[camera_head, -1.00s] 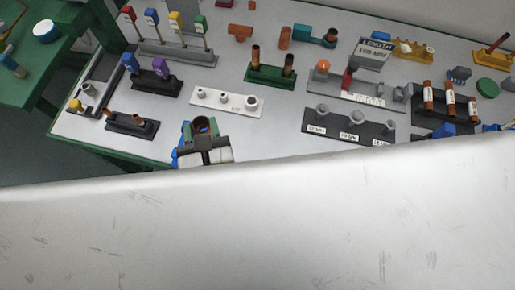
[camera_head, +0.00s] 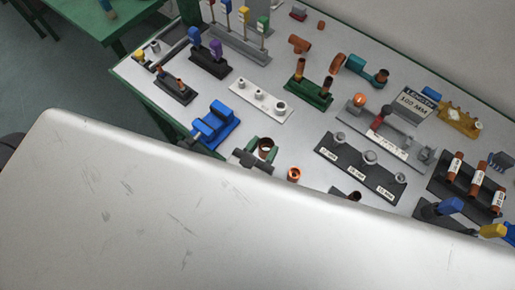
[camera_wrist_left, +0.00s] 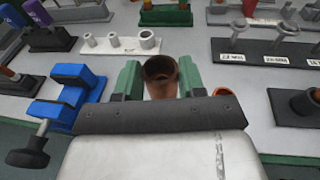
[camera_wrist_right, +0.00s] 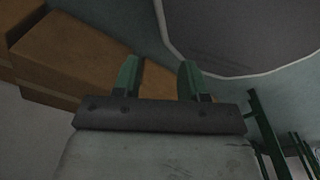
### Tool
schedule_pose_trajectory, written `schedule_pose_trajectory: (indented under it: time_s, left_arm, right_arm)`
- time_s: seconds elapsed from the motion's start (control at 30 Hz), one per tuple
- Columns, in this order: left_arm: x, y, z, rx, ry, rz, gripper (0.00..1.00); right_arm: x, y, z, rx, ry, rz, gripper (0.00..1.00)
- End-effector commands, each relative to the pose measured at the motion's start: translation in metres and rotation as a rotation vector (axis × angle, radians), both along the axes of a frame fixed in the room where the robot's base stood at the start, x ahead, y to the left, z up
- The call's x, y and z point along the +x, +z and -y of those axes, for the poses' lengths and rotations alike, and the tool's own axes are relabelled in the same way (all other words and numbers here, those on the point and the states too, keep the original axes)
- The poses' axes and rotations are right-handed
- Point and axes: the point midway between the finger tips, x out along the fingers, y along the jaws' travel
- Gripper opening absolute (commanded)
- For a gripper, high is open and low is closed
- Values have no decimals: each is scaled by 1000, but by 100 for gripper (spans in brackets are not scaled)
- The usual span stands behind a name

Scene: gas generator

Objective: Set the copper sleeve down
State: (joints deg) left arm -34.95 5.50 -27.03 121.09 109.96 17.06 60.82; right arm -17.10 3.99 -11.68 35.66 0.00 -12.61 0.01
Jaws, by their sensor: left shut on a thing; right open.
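My left gripper (camera_head: 263,151) is shut on a copper sleeve (camera_head: 267,146). In the left wrist view the sleeve (camera_wrist_left: 161,75) stands about upright between the two green fingertips, its open end facing up. Whether its lower end touches the table is hidden by the gripper body. A blue clamp (camera_head: 216,124) stands left of the gripper. A second, shorter copper ring (camera_head: 294,174) is on the table just right of the gripper, also in the left wrist view (camera_wrist_left: 222,93). My right gripper (camera_wrist_right: 158,78) is open and empty, away from the table parts.
A white stand with pegs (camera_head: 262,100) is beyond the gripper. A dark labelled peg stand (camera_head: 361,168) is to the right, and a green stand with copper tubes (camera_head: 309,92) farther back. Bare grey table lies between these. Brown boxes (camera_wrist_right: 75,60) show in the right wrist view.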

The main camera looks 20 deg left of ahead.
Motion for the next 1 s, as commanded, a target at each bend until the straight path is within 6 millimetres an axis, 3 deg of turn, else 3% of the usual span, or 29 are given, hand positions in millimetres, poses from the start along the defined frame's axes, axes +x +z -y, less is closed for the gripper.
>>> schedule_pose_trajectory:
  time_s: [0.1,0.33,0.63,1.0]
  left_arm:
    - [12,-12,-14,1,-1,2,16]
    - [18,-22,-21,-2,0,0,16]
    - [17,-57,-21,-2,0,1,16]
    - [17,-58,-21,-1,0,0,16]
  right_arm:
    - [0,-5,3,-4,1,0,43]
    - [0,-11,10,-13,1,0,43]
    - [-1,-49,12,-16,-1,-2,43]
    - [-2,-50,11,-15,-1,-4,43]
